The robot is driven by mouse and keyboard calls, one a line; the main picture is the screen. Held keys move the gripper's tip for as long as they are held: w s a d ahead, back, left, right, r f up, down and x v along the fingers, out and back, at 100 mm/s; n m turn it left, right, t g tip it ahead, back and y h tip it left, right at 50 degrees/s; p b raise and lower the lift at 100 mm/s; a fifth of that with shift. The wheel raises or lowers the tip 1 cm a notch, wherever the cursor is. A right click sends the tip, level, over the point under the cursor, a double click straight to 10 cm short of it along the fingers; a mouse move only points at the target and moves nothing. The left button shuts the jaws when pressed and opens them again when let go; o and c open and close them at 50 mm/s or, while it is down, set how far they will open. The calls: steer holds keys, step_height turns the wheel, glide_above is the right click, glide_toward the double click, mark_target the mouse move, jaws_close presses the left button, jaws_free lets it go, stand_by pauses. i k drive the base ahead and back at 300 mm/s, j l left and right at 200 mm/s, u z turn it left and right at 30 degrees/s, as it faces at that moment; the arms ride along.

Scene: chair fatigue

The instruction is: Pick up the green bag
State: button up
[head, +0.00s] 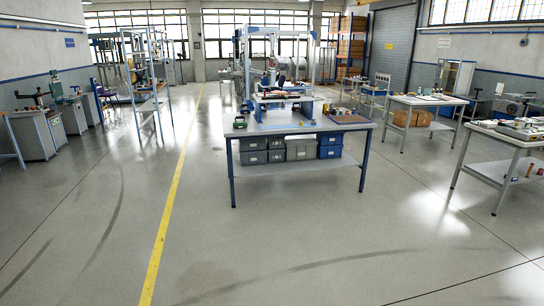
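A small green item (240,122) sits on the left end of the central workbench (340,126). It is too small to tell for sure that it is the green bag. No other clear green bag shows. My gripper is not in the head view, so its state and its distance from the item cannot be seen.
A worktable (425,100) and a nearer worktable (508,133) stand to the right. Machines (40,130) line the left wall. A yellow line (165,215) crosses the floor. The floor before the bench is clear.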

mark_target(237, 124)
steer(key=i+z, duration=0.35)
steer(key=i, duration=1.5)
steer(key=i+l, duration=0.1)
steer(key=i, duration=1.1)
steer(key=i+u, duration=0.1)
steer(key=i, duration=1.15)
steer(key=u, duration=0.15)
steer(key=i+u, duration=0.4)
steer(key=i+l+u, duration=0.25)
steer(key=i+u, duration=0.2)
steer(key=i+l, duration=0.3)
steer(key=i, duration=0.2)
steer(key=i+l+u, duration=0.1)
steer(key=i+l, duration=0.2)
steer(key=i, duration=0.2)
steer(key=i+l, duration=0.35)
steer(key=i, duration=0.15)
steer(key=u, duration=0.05)
